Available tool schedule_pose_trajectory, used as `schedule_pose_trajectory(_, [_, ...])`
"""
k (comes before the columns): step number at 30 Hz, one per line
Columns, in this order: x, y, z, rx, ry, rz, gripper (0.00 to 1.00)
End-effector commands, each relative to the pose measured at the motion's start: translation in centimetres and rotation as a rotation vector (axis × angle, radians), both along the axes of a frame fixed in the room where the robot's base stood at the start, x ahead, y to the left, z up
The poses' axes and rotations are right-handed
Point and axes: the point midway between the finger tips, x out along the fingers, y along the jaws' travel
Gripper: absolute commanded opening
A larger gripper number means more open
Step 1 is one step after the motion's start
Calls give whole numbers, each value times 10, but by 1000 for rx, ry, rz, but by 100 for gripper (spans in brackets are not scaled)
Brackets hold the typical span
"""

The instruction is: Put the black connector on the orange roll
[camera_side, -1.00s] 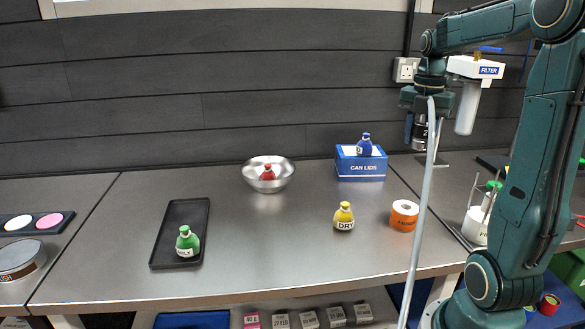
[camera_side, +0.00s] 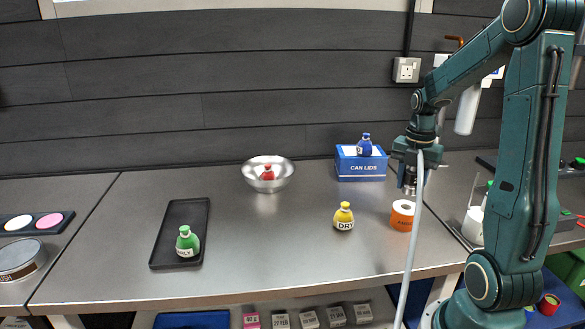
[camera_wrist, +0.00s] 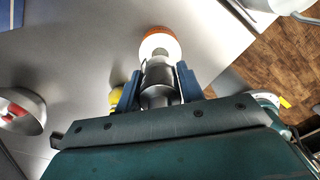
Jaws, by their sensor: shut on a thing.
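The orange roll (camera_side: 402,217) stands on the steel bench at the right, its white top ring facing up. It also shows in the wrist view (camera_wrist: 152,42), just beyond my fingertips. My gripper (camera_side: 408,188) points down, close above the roll. In the wrist view its blue fingers (camera_wrist: 158,82) are shut on a dark, metallic cylindrical piece, which I take as the black connector (camera_wrist: 160,90). The connector's lower end overlaps the roll's ring in that view. I cannot tell whether they touch.
A yellow bottle (camera_side: 343,216) stands left of the roll. A blue bottle (camera_side: 364,146) sits on the blue can lids box (camera_side: 361,168) behind. A steel bowl (camera_side: 283,179) holds a red bottle, and a black tray (camera_side: 187,211) holds a green one. A pale hose hangs beside my gripper.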

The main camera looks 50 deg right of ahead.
Motion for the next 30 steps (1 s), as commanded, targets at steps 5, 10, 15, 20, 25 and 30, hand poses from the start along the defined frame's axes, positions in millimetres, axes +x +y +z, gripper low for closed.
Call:
schedule_pose_trajectory(5, [-1,1,-15,3,2,0,11])
schedule_pose_trajectory(10, [0,0,-34,3,2,0,11])
schedule_pose_trajectory(15, [0,0,-42,1,1,0,11])
schedule_pose_trajectory(20, [0,0,-41,0,0,0,11])
schedule_pose_trajectory(25, [0,0,-44,0,0,0,11])
schedule_pose_trajectory(30, [0,0,-44,0,0,0,60])
